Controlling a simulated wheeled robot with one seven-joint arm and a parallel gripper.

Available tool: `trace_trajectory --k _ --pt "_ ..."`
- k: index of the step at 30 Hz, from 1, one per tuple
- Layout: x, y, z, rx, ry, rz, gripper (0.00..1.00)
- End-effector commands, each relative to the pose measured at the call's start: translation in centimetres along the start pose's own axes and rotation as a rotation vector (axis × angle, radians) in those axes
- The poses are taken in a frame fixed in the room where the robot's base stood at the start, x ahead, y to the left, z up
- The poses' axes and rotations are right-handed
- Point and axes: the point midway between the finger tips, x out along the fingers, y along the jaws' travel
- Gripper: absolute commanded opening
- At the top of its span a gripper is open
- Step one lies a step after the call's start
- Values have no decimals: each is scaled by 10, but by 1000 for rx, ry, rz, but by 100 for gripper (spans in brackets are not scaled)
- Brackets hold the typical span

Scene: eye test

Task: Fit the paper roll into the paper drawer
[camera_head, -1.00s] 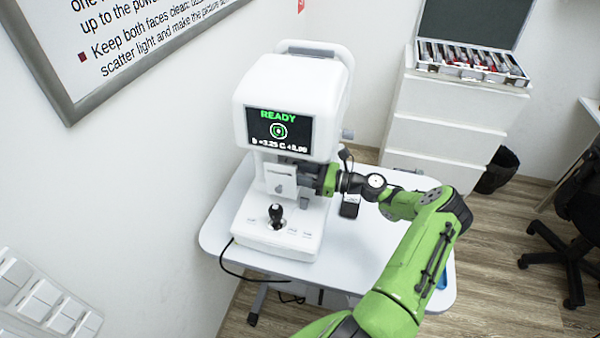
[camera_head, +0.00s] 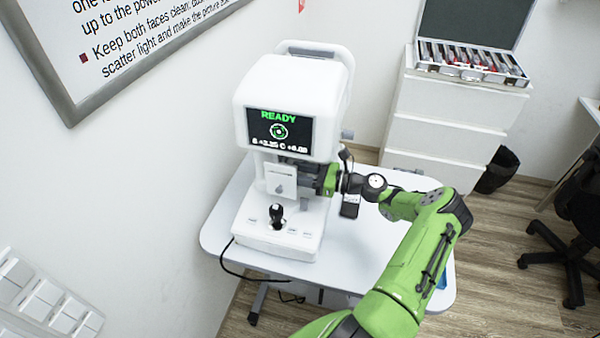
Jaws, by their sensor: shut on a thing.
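The white eye-test machine (camera_head: 290,95) stands on a light table, its screen reading READY. On its front, below the screen, is a small white flap or panel (camera_head: 281,182), which I take to be the paper drawer; I cannot tell how far it is open. My gripper (camera_head: 302,176) is at the machine's right side, just behind this panel and under the head. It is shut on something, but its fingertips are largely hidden. The paper roll cannot be made out clearly; it may be hidden by the panel or the gripper.
A black joystick (camera_head: 277,214) rises from the machine's base in front of the panel. The table (camera_head: 360,255) has free room at the front right. A white drawer cabinet (camera_head: 440,125) carries an open lens case (camera_head: 470,62). A black chair (camera_head: 575,230) stands at right.

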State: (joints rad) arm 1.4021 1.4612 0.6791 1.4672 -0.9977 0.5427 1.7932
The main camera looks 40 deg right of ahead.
Motion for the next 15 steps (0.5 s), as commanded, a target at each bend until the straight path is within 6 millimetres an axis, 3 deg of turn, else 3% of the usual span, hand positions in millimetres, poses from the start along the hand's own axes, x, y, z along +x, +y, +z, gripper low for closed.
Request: trace_trajectory --k 15 --pt "0 0 -6 0 -1 0 21"
